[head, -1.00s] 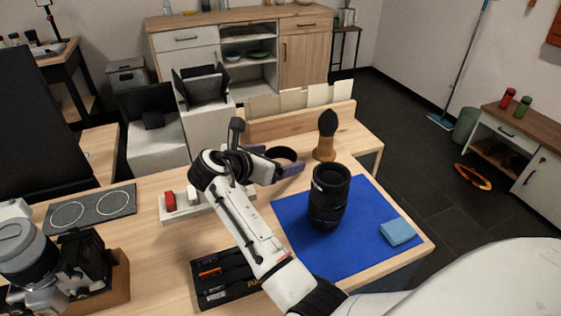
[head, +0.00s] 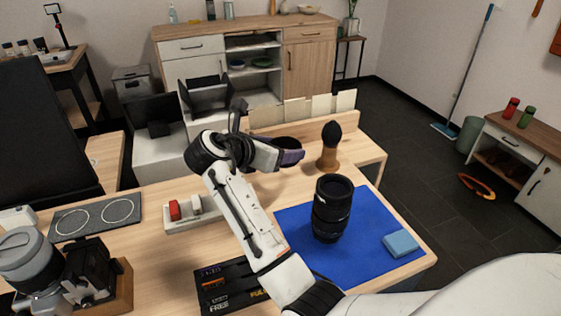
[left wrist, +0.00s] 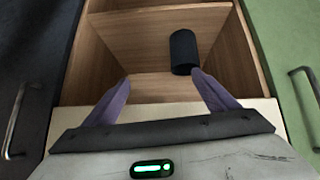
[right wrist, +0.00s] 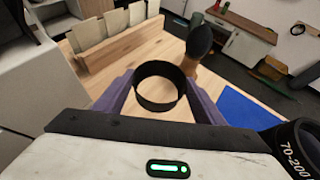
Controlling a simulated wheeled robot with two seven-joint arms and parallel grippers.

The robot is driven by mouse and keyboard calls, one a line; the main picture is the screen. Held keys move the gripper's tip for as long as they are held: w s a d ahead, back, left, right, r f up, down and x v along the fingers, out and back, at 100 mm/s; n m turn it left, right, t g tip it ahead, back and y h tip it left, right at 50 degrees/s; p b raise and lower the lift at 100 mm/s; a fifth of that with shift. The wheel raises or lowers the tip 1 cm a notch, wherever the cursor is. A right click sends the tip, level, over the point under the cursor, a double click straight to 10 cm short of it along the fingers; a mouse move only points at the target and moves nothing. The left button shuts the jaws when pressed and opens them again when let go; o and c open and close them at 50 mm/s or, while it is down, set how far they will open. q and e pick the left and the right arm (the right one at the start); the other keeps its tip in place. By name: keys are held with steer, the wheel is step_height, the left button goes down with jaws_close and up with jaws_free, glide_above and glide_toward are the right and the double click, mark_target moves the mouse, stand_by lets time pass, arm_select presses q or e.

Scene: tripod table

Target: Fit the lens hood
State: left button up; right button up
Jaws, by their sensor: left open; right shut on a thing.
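The lens hood, a black open ring, is held between the fingers of my right gripper (right wrist: 160,92). The hood (right wrist: 157,105) shows in the right wrist view, and part of it (head: 287,142) shows in the head view above the table. The black lens (head: 332,209) stands upright on the blue mat, to the right of and nearer than the hood, apart from it. The lens edge (right wrist: 299,148) shows at the right wrist view's lower right. My left gripper (left wrist: 161,80) is open and empty, facing a wooden compartment with a dark cylinder (left wrist: 184,52) in it.
A brush with a wooden handle (head: 328,158) stands behind the lens, close to the hood. A light blue cloth (head: 400,243) lies on the mat (head: 365,265). A tray with red and white items (head: 180,222), a black box (head: 232,287) and a camera (head: 85,270) are to the left.

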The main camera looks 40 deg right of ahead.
step_height(320, 180, up, 9)
steer(key=p, duration=0.5)
steer(key=shift+f, duration=0.15)
stand_by(0.4)
